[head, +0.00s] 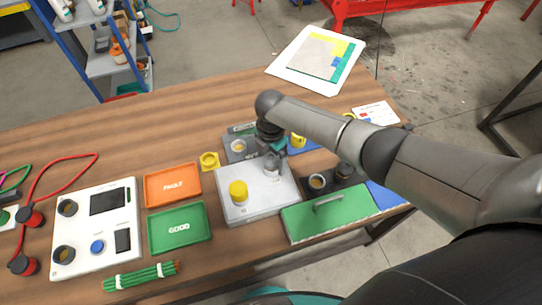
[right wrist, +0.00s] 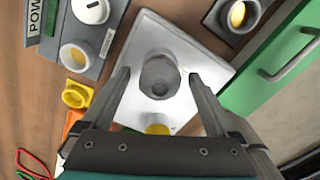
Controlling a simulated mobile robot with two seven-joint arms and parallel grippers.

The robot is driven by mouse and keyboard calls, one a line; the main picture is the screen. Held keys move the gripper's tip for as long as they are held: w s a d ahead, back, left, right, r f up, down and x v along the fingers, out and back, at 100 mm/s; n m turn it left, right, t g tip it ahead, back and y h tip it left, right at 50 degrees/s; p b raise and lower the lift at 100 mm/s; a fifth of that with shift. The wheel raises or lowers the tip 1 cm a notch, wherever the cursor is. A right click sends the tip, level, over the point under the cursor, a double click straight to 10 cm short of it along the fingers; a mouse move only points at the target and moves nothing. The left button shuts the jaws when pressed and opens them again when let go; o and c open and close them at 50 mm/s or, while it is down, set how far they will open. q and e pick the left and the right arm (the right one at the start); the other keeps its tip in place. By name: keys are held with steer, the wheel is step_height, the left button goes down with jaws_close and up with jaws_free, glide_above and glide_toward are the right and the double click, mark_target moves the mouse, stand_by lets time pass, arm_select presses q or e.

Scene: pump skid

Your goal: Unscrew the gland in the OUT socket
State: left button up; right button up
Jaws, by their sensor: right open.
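A light grey box (head: 258,205) stands on the table in the middle of the head view. On its top are a yellow round fitting (head: 238,190) and a grey round fitting (right wrist: 158,75). My right gripper (head: 272,156) points down over the grey fitting. In the right wrist view my right gripper (right wrist: 160,82) is open, with one finger on each side of the grey fitting and a gap to each. The yellow fitting shows partly in the right wrist view (right wrist: 158,128). I cannot read any OUT label. My left gripper is not in view.
An orange FAULT tray (head: 172,186) and a green GOOD tray (head: 179,228) lie left of the box. A green panel with a handle (head: 325,218) is at its right. A loose yellow piece (head: 209,161) lies behind. A white test unit (head: 97,228) stands further left.

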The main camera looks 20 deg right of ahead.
steer(key=m+p, duration=0.1)
steer(key=m, duration=0.2)
steer(key=shift+r+m+p, duration=0.15)
steer(key=shift+m+p, duration=0.25)
steer(key=shift+m, duration=1.8)
steer(key=c, duration=1.4)
steer(key=n, duration=0.4)
steer(key=shift+n, duration=0.3)
steer(key=n+b, duration=0.1)
steer(key=n, duration=0.3)
steer(key=shift+n, duration=0.3)
steer(key=o, duration=1.4)
